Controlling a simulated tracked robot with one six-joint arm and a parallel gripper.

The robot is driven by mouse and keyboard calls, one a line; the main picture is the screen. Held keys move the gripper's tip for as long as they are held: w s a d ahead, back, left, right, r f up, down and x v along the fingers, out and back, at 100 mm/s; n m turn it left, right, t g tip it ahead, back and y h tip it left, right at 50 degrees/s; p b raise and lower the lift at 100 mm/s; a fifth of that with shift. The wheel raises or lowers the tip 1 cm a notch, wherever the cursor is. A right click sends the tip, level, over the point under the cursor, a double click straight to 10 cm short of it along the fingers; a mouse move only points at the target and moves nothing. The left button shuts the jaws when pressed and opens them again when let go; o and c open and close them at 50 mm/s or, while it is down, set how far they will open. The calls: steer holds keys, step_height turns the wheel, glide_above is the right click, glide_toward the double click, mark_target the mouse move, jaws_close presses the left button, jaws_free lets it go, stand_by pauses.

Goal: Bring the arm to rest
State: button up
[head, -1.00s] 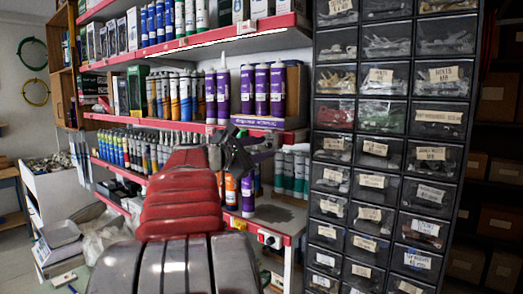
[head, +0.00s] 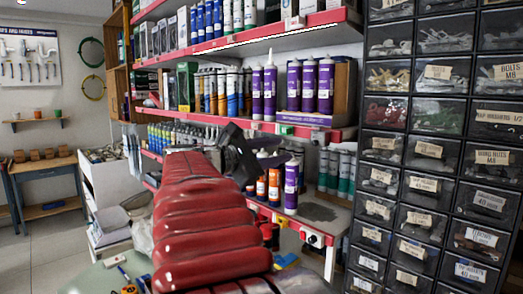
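My red, ribbed arm (head: 205,215) stretches from the bottom of the head view toward the shelves. Its dark gripper (head: 262,157) is at the far end, at the middle of the picture, in front of the red-edged shelving. The fingers are small and seen from behind, so I cannot tell whether they are open or shut. I see nothing clearly held. The gripper overlaps bottles on the lower shelf in the view; I cannot tell the gap.
Red-edged shelves (head: 262,127) hold tubes and bottles ahead. A black drawer cabinet (head: 437,150) stands close on the right. A white cabinet (head: 108,185) and a wooden bench (head: 45,165) are at the left. Grey floor (head: 60,240) there looks open.

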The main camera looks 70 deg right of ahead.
steer(key=shift+w+a, duration=0.15)
steer(key=shift+a, duration=0.25)
stand_by(0.5)
steer(key=w+a+f+m+t+y, duration=0.2)
steer(key=a+f+m+t+y, duration=0.15)
steer(key=f, duration=1.05)
steer(key=w+a+f+m+t+y, duration=0.3)
steer(key=w+a+f+y, duration=0.15)
steer(key=a+f, duration=0.65)
steer(key=w+a+f+n+t+y, duration=0.1)
steer(key=a+f+t+y, duration=0.2)
steer(key=a, duration=1.5)
steer(key=w+a+f+n+t+y, duration=0.1)
steer(key=a+f+y, duration=0.4)
steer(key=a, duration=1.4)
steer(key=shift+w+t, duration=0.6)
steer(key=shift+t, duration=0.35)
